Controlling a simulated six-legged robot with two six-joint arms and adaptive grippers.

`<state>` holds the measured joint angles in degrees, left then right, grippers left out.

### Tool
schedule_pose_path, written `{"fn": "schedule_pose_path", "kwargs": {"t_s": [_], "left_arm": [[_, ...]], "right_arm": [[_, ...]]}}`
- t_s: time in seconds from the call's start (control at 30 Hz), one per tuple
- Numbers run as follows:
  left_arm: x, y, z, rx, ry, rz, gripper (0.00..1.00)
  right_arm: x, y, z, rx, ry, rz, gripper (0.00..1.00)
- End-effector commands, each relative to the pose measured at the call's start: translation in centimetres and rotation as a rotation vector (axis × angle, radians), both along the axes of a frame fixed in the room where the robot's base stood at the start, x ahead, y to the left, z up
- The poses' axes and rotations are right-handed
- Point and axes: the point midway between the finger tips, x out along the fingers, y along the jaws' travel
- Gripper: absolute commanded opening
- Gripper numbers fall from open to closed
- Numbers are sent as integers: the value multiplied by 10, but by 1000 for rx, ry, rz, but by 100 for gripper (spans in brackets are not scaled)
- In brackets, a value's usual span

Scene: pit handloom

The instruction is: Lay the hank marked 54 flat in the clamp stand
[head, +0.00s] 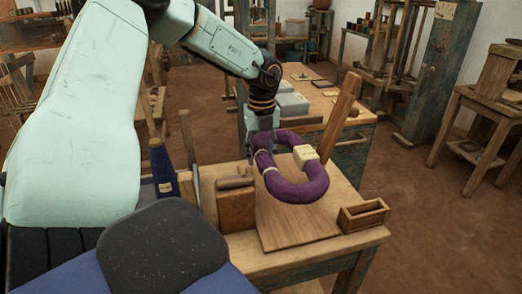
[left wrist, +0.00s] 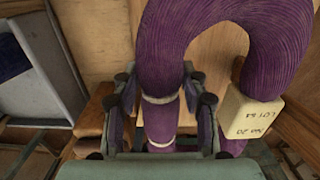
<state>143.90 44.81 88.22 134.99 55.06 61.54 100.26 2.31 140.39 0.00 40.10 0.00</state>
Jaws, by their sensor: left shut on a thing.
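A purple hank (head: 298,188), bent in a loop with pale ties and a cream tag (head: 305,155), is over the wooden board on the bench. My left gripper (head: 262,140) is shut on the hank's far left side; in the left wrist view its fingers (left wrist: 165,110) close around the purple strand (left wrist: 162,70). The tag (left wrist: 250,112) shows upside down there, with "LOT" and small digits hard to read surely. I cannot tell whether the hank touches the board (head: 285,235). A wooden block with a rounded bar (head: 236,205), possibly the clamp stand, is left of the hank. My right gripper is not in view.
A small open wooden box (head: 363,216) is at the bench's right. A wooden plank (head: 341,115) rises behind the hank. A dark blue cone (head: 163,170) and thin upright stick stand left. Another bench (head: 345,130) is behind; brown floor lies open to the right.

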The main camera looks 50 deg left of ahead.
Motion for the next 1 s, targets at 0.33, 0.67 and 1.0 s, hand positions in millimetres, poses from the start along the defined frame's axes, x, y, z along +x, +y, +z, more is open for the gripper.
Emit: {"fn": "schedule_pose_path", "kwargs": {"t_s": [0.33, 0.67, 1.0], "left_arm": [[0, 0, -25, 0, 0, 0, 6], [0, 0, -48, 0, -1, 0, 6], [0, 0, -71, 0, -1, 0, 6]], "right_arm": [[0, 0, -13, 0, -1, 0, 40], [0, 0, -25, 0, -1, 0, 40], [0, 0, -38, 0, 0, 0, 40]]}}
